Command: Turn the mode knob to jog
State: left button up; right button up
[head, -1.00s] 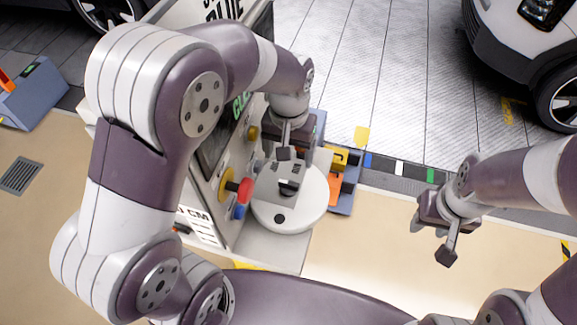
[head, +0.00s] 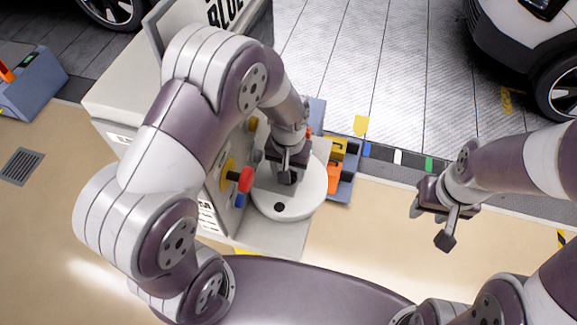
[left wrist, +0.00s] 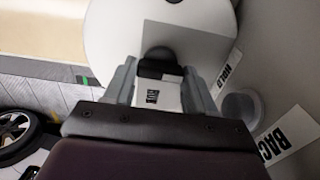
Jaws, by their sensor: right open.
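My left gripper (head: 287,176) points down over a pale round disc (head: 290,208) beside the machine's panel. The disc also shows in the left wrist view (left wrist: 120,25), where the fingers straddle a dark block and a white label with black lettering. I cannot tell whether they grip anything. A grey round knob (left wrist: 238,108) sits right of the fingers, near labels reading HOLD (left wrist: 228,68) and BACK (left wrist: 287,133). I cannot tell for sure which control is the mode knob; no JOG label is readable. My right gripper (head: 445,222) is open and empty, over the floor.
A red handle (head: 243,179) on a yellow plate and a blue control (head: 241,200) stick out close left of my left gripper. A blue-grey tray (head: 344,184) with yellow and orange items stands right of the disc.

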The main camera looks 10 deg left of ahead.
pick_arm(q)
grip_shut()
jog(key=m+p, duration=0.1)
jog(key=m, duration=0.3)
jog(key=shift+r+m, duration=0.1)
jog(key=shift+m, duration=0.3)
jog(key=shift+m+p, duration=0.3)
jog(key=shift+m, duration=1.6)
jog(key=o, duration=1.3)
grip_release()
